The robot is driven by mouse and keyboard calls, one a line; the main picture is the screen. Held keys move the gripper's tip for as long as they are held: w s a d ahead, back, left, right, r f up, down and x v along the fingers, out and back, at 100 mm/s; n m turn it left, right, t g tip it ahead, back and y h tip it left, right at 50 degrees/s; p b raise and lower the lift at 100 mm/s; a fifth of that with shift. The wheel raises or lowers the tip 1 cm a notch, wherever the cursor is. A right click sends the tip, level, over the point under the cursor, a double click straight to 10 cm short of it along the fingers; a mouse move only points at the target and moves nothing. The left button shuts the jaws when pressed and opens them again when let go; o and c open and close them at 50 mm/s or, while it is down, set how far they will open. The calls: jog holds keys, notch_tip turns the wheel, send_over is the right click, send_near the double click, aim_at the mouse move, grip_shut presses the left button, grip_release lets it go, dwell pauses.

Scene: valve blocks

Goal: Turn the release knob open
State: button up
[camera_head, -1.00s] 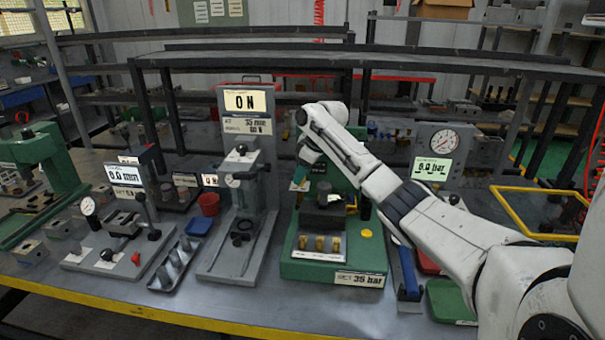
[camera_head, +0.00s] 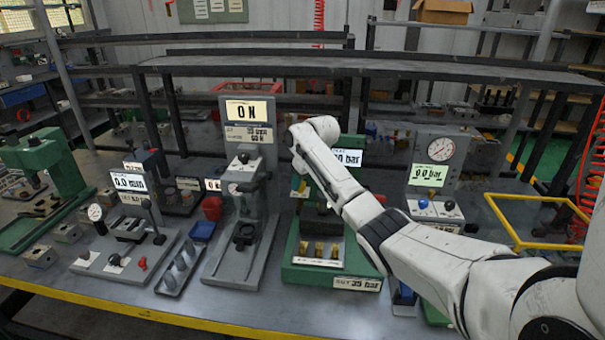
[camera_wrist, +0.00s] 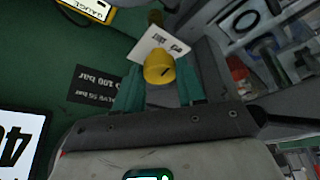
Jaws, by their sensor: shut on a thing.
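A yellow knob (camera_wrist: 158,70) shows in the wrist view on a green panel, with a white label (camera_wrist: 150,45) beside it that I cannot read. My gripper (camera_wrist: 160,84) has its two teal fingers on either side of the knob and is shut on it. In the head view my forearm covers the gripper and the knob. The green test fixture (camera_head: 300,270) stands at the middle of the bench, with a lit bar display (camera_head: 348,158) on its upper part, partly covered by my arm.
A grey press showing 0 N (camera_head: 250,110) stands close left of the green fixture. A gauge box (camera_head: 440,148) reading 0.0 bar stands to the right. A yellow frame (camera_head: 515,243) lies at the right. A tray (camera_head: 175,275) of parts sits front left.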

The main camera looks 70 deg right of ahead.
jog(key=m, duration=0.1)
jog(key=m+p, duration=0.1)
jog(key=m, duration=0.1)
jog(key=m+g+h+p, duration=0.1)
jog(key=shift+w+a+r+m, duration=0.1)
jog(key=shift+w+a+m, duration=0.1)
jog(key=shift+a+m, duration=0.1)
jog(key=m+g+h, duration=0.1)
jog(key=m, duration=0.3)
jog(key=shift+w, duration=0.1)
jog(key=shift+g, duration=0.3)
jog(key=o, duration=1.1)
jog(key=shift+c, duration=0.2)
jog(key=b+v, duration=0.1)
jog(key=v, duration=0.9)
jog(key=shift+a+r, duration=0.2)
jog(key=shift+r, duration=0.05)
